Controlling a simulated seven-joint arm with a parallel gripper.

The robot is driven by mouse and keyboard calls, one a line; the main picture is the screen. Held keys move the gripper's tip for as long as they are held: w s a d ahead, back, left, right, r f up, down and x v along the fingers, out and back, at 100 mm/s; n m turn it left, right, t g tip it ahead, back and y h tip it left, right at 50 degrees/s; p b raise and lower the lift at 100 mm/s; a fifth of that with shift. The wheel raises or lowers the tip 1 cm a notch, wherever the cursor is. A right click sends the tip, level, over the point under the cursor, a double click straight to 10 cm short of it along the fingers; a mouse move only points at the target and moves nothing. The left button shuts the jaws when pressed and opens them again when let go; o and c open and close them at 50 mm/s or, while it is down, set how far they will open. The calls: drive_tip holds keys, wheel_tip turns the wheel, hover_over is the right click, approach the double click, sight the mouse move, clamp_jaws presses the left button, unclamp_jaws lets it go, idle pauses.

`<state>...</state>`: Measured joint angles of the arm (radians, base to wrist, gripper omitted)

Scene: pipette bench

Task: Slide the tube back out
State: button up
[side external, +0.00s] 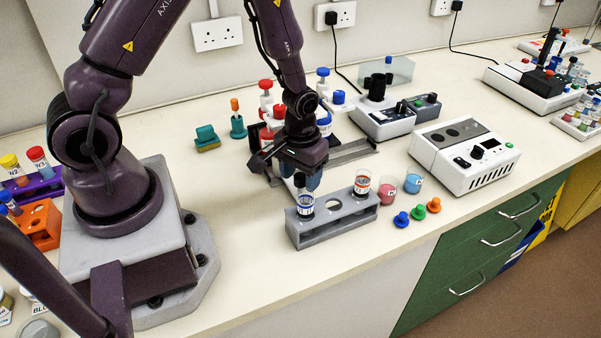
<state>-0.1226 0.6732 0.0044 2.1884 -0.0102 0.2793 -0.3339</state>
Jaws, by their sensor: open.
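A grey rack (345,225) stands near the front of the bench. The lower parts of both tubes are hidden by the rack. My gripper (296,178) is open above and behind the left end of the rack, close to the black-capped tube in the picture. I see nothing held in it; whether it touches the tube cannot be told.
Pink (388,188) and blue (413,183) cups and several loose caps (418,212) lie right of the rack. A white device (465,158) stands farther right. Red- and blue-capped tubes crowd behind my gripper. The bench in front of the rack is clear to its edge.

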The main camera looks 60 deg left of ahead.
clamp_jaws()
drive_tip(key=shift+w, duration=0.15)
drive_tip(key=w, duration=2.1)
drive_tip(key=shift+w, duration=0.4)
unclamp_jaws()
wheel_tip(320, 180, up, 13)
